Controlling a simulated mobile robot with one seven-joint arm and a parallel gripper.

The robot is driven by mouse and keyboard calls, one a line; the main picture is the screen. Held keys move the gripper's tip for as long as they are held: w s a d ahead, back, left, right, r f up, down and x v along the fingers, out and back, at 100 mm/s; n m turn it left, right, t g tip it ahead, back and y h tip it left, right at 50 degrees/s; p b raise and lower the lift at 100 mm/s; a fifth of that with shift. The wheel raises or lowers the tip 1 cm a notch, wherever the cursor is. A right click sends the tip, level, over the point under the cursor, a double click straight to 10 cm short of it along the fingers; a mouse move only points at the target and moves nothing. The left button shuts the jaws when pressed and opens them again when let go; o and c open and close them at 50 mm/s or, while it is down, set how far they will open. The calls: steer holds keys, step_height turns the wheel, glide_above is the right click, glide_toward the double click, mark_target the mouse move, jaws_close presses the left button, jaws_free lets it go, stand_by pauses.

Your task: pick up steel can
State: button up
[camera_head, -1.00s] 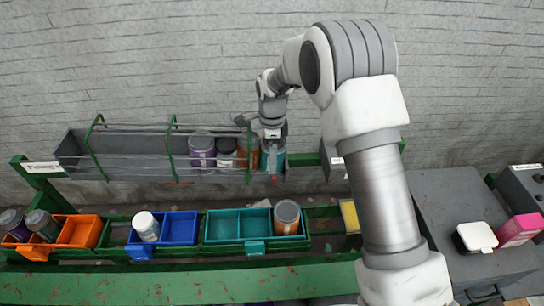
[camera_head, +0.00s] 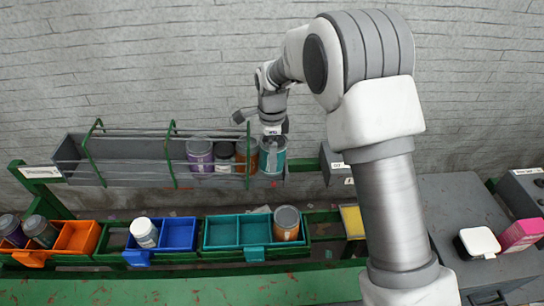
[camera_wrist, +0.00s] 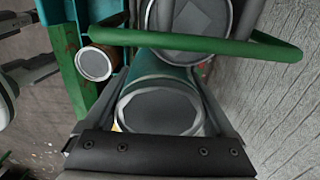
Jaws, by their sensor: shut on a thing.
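A teal can with a steel-grey lid (camera_head: 273,158) is at the right end of the grey wire-railed shelf trough. My gripper (camera_head: 272,138) comes down on it from above. In the wrist view my gripper (camera_wrist: 160,88) has a finger on each side of the teal can (camera_wrist: 163,108), shut on it, with the lid facing the camera. Whether the can's base touches the trough cannot be told. An orange-brown can (camera_head: 246,157) stands close to its left, and a grey-lidded can (camera_wrist: 195,22) shows just beyond the green rail.
A dark-lidded can (camera_head: 221,158) and a purple can (camera_head: 200,158) stand further left in the trough. A green rail (camera_wrist: 190,42) passes close to the held can. Below are orange (camera_head: 75,238), blue (camera_head: 178,234) and teal (camera_head: 222,233) bins; the teal one holds a brown can (camera_head: 287,222).

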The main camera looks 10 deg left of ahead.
steer(key=s+d+r, duration=0.2)
steer(key=s+d, duration=0.1)
steer(key=s, duration=1)
steer(key=s+d+r, duration=0.2)
steer(key=s+d, duration=0.2)
steer(key=s, duration=1)
steer(key=shift+p, duration=0.35)
steer(key=w+d+f+n, duration=0.3)
steer(key=w+d+n, duration=0.4)
steer(key=w+d, duration=0.1)
steer(key=w+d+f+n, duration=0.3)
steer(key=w+d+n, duration=0.5)
steer(key=w, duration=0.3)
steer(key=shift+w+d, duration=0.25)
steer(key=shift+d, duration=0.5)
